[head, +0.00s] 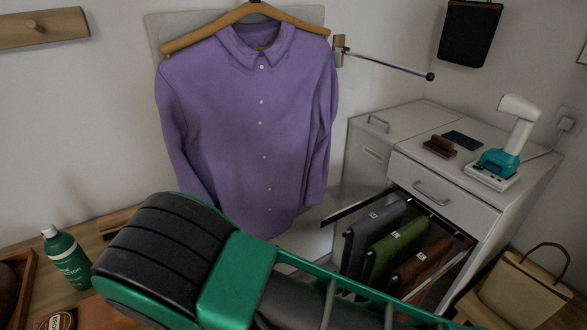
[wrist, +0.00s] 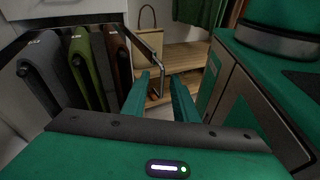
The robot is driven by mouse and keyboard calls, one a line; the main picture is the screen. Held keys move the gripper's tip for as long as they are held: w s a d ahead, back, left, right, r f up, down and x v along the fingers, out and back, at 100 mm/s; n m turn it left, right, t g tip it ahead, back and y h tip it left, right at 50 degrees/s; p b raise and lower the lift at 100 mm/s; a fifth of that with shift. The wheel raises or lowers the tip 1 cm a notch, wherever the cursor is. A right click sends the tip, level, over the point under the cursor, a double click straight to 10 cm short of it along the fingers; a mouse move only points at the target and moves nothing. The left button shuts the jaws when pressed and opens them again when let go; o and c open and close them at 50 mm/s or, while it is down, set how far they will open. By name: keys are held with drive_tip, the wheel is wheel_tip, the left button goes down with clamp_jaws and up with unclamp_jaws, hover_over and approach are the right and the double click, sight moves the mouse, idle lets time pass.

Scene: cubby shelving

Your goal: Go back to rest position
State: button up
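My gripper (wrist: 161,78) shows in the wrist view with its two green fingers apart and nothing held between them. It is just in front of the right side of a pull-out trouser rack (wrist: 152,40). A metal bar end of the rack shows just beyond the fingertips; I cannot tell whether it touches. The rack is pulled out of a white cabinet (head: 460,205) and holds grey (head: 370,235), green (head: 395,247) and brown (head: 420,268) folded trousers. In the head view my green and black arm crosses the front, and the gripper itself is out of sight.
A purple shirt (head: 255,120) hangs on the wall behind my arm. A metal rod (head: 385,62) juts out beside it. A green bottle (head: 66,257) stands at left. A beige bag (head: 520,290) is at lower right. A steamer-like device (head: 500,155) stands on the cabinet.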

drive_tip(key=w+d+r+m+g+y, duration=0.3)
drive_tip(key=d+r+m+g+y, duration=0.5)
drive_tip(key=d+r+m, duration=0.5)
drive_tip(key=s+d+r+m+t+y, duration=0.6)
drive_tip(key=s+d+r+m, duration=0.4)
drive_tip(key=d, duration=0.3)
drive_tip(key=shift+s+d+m+t+y, duration=0.15)
drive_tip(key=shift+s+m+t+y, duration=0.2)
drive_tip(key=shift+m+y, duration=0.4)
drive_tip(key=shift+w+f, duration=0.25)
drive_tip(key=shift+w, duration=0.35)
